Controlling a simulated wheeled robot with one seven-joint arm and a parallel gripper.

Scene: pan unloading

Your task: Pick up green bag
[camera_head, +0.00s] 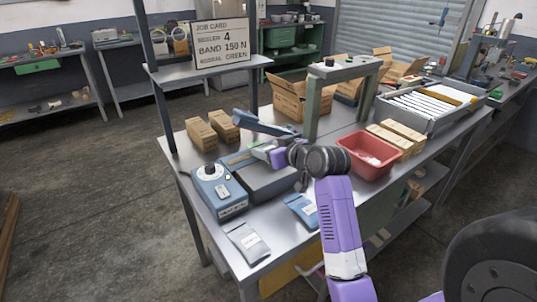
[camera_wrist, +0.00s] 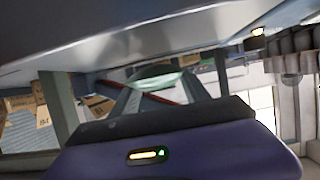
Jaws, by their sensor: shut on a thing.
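My gripper (camera_head: 262,151), at the end of my purple arm, is low over the bench beside the blue-grey sealer (camera_head: 268,180), just under its raised blue arm (camera_head: 262,124). In the wrist view its two fingers reach away from the purple body, with a pale green piece (camera_wrist: 156,73) between their tips. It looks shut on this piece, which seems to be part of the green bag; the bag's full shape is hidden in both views. A blue bag (camera_head: 301,210) and a grey bag (camera_head: 247,243) with pale labels lie flat at the bench's front.
A control box with a black knob (camera_head: 211,180) stands left of the sealer. A red bin (camera_head: 369,155) is to the right, small cartons (camera_head: 201,134) behind left. A grey stand (camera_head: 312,105) rises behind. The job card (camera_head: 222,43) reads green.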

